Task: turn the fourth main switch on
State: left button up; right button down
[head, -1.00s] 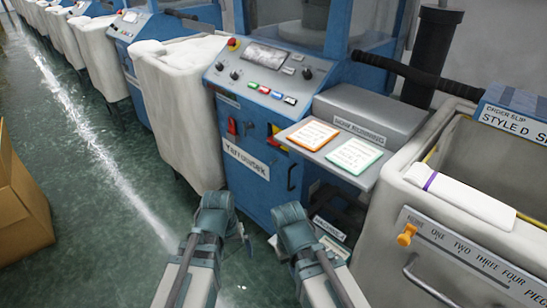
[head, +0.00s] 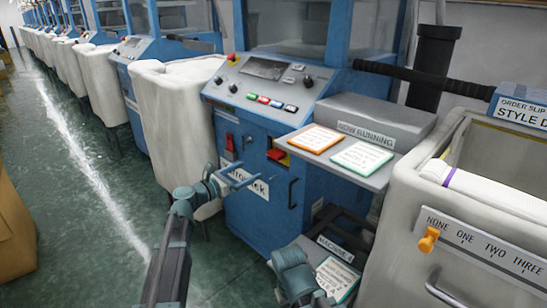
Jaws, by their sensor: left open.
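The nearest blue machine cabinet (head: 252,225) stands at the middle of the head view. Its front carries a red handle (head: 230,142) on the left and a red-and-yellow switch (head: 278,155) on the right. My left gripper (head: 240,176) is open and empty, in front of the cabinet and below the red handle, partly covering the name label. My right gripper (head: 319,297) is low at the bottom edge, near the machine's lower shelf; its fingers are unclear.
A control panel (head: 265,90) with buttons tops the cabinet. A shelf with two cards (head: 325,148) juts out at the right. A pale bin (head: 400,255) with an orange slider (head: 428,239) stands at the right. A cloth-filled bin (head: 178,130) is at the left. The aisle floor (head: 100,235) is clear.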

aim_at(272, 156)
pick_arm(q)
jog(key=shift+n, duration=0.3)
jog(key=x, duration=1.4)
jog(key=shift+w+a+r, duration=0.25)
jog(key=shift+a+r, duration=0.05)
jog(key=shift+r, duration=0.05)
jog(key=c, duration=1.2)
